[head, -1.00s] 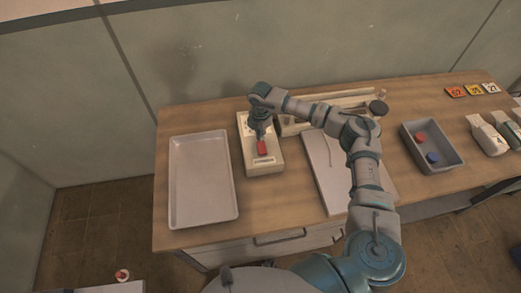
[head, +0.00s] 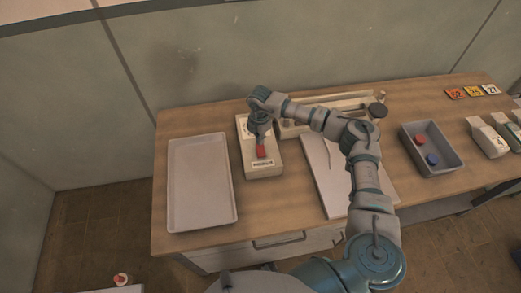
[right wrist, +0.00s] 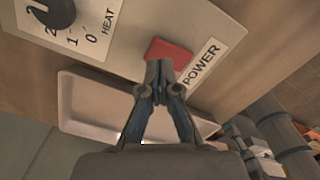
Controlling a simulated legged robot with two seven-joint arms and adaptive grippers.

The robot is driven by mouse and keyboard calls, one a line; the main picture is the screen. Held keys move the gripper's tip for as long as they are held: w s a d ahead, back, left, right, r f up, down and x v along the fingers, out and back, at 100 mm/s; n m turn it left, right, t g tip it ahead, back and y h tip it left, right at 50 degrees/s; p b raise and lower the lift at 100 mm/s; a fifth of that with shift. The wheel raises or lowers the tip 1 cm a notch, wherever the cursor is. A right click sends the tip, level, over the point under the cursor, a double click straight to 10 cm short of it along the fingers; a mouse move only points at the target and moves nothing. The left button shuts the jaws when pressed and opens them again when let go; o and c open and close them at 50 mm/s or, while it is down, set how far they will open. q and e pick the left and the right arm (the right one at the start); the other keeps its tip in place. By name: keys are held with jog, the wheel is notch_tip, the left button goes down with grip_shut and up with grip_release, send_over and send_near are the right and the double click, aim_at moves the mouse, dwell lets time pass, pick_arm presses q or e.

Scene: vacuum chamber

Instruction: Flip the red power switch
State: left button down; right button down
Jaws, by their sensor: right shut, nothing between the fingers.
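The red power switch (head: 261,152) sits on a pale box-shaped device (head: 262,170) on the table. In the right wrist view the red switch (right wrist: 168,50) is beside a white label reading POWER (right wrist: 201,62). My right gripper (head: 261,140) points down at the switch from above. In the right wrist view its closed fingertips (right wrist: 158,66) overlap the near edge of the switch, with nothing between them. They look at or very close to the switch; contact is not certain. Which way the switch is tipped is hard to tell. My left gripper is not in view.
A black HEAT dial (right wrist: 54,10) is on the same panel. An empty grey tray (head: 200,185) lies left of the device. A grey bin (head: 440,165) with red and blue pieces stands to the right. My right arm passes over a pale flat board (head: 322,178).

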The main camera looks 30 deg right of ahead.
aim_at(260, 147)
jog(key=shift+d, duration=0.25)
jog(key=shift+a+f, duration=0.15)
jog(key=shift+a, duration=0.15)
jog(key=shift+d+f, duration=0.2)
jog(key=shift+f, duration=0.2)
jog(key=shift+a+f+b, duration=0.1)
jog(key=shift+f+b, duration=0.7)
jog(key=shift+f, duration=0.3)
dwell(0.6)
jog(key=shift+r, duration=0.1)
jog(key=shift+r+p, duration=2.7)
jog(key=shift+r, duration=0.8)
jog(key=shift+f, duration=0.1)
